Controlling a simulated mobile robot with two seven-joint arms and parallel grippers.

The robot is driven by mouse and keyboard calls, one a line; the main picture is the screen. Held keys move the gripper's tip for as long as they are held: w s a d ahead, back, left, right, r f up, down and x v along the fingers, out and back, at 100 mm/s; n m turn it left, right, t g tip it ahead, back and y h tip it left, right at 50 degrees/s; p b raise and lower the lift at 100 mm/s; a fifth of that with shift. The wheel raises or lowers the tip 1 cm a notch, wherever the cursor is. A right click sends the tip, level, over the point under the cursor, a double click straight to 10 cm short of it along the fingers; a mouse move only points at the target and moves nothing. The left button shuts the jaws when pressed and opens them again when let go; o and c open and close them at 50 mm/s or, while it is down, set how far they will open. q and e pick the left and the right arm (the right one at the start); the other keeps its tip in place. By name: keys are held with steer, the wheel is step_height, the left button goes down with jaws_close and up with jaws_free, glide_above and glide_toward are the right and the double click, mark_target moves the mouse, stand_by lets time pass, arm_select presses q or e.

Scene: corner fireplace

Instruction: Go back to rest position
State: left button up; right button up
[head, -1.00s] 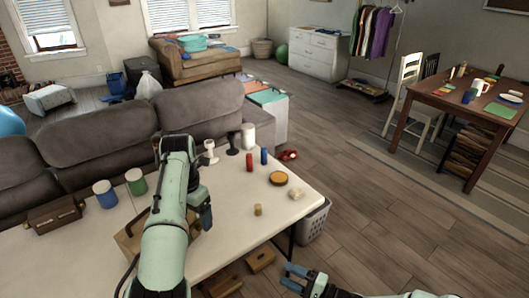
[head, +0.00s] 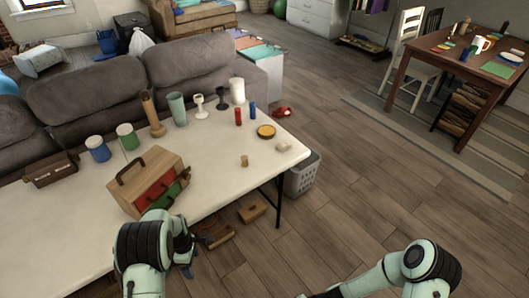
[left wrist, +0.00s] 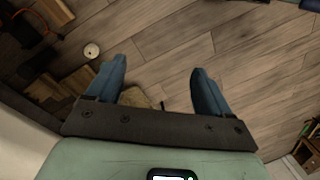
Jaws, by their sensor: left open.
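My left gripper (head: 187,258) hangs beside the near edge of the white table, below the wooden drawer box. In the left wrist view its two blue fingers (left wrist: 158,82) are spread apart with nothing between them, above the wood floor. My right arm (head: 395,270) reaches in from the lower right, over bare floor. Its gripper end is mostly cut off by the bottom edge of the head view, so its fingers cannot be judged.
The white table (head: 225,178) holds a wooden drawer box (head: 140,178) with a handle, jars, cups and candle-like cylinders. Wooden boxes (head: 252,211) lie on the floor under its edge. A grey basket (head: 303,175) stands at its right end. The floor to the right is open.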

arm_select(q)
steer(key=s+d+f+m, duration=0.3)
steer(key=s+f+m, duration=0.2)
steer(key=s+f, duration=0.5)
steer(key=s+d+r+m+h, duration=0.1)
steer(key=s+d+m, duration=0.3)
steer(key=s, duration=0.4)
steer(key=s+d+r+m+h, duration=0.1)
steer(key=s+d+m+h, duration=0.1)
steer(key=s+d+m, duration=0.3)
steer(key=s+d, duration=0.1)
steer(key=s, duration=0.2)
steer(key=shift+s+t, duration=0.15)
steer(key=shift+t, duration=0.15)
arm_select(e)
steer(key=s+d+f+n+t+h, duration=0.1)
steer(key=s+d+f+n+h, duration=0.1)
steer(key=s+d+h, duration=0.3)
steer(key=s+f, duration=0.1)
steer(key=s, duration=0.3)
steer(key=shift+d+f, duration=0.2)
steer(key=shift+f, duration=0.05)
